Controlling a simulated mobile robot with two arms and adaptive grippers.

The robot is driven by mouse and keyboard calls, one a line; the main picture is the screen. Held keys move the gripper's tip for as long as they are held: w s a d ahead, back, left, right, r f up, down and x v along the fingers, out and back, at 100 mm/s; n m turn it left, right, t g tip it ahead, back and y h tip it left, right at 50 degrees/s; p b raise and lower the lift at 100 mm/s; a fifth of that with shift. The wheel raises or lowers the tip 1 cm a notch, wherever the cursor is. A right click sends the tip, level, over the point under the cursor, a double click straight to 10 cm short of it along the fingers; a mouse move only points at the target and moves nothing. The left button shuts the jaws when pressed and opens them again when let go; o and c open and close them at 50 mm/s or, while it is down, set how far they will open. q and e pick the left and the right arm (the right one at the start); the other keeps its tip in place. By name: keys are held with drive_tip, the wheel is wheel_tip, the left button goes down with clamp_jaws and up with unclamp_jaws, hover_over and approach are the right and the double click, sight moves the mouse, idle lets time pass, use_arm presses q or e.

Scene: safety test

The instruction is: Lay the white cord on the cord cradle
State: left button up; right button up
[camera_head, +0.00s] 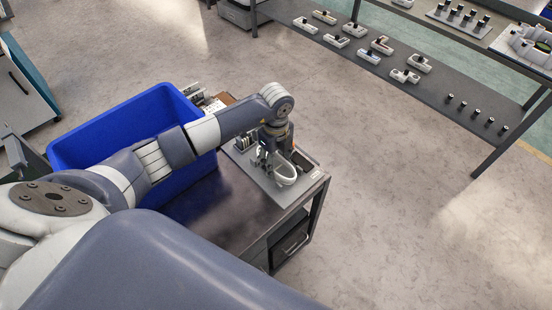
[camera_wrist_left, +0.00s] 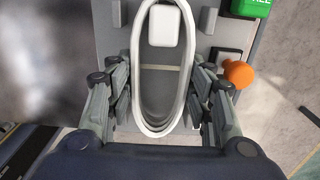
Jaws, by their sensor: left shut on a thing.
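The white cord (camera_wrist_left: 136,70) is a long oval loop in the left wrist view, and it also shows as a white loop (camera_head: 286,181) in the head view. My left gripper (camera_wrist_left: 164,98) has its fingers on both sides of the loop and is shut on it; the gripper also shows over the grey board (camera_head: 257,173) in the head view. Inside the loop's outline I see a white block and grey surface below. Grey upright pieces (camera_wrist_left: 208,20) stand beside the loop; I cannot tell whether they belong to the cord cradle. My right gripper is not in view.
An orange ball-shaped knob (camera_wrist_left: 238,74) and a green box (camera_wrist_left: 251,8) are right of the loop. A large blue bin (camera_head: 120,124) stands left of the board, under my arm. The dark cabinet top (camera_head: 225,215) is clear in front.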

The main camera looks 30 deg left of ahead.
use_arm(q)
drive_tip(key=shift+f, duration=0.1)
drive_tip(key=o, duration=1.2)
wheel_tip(320, 180, up, 12)
drive_tip(key=shift+s, duration=0.1)
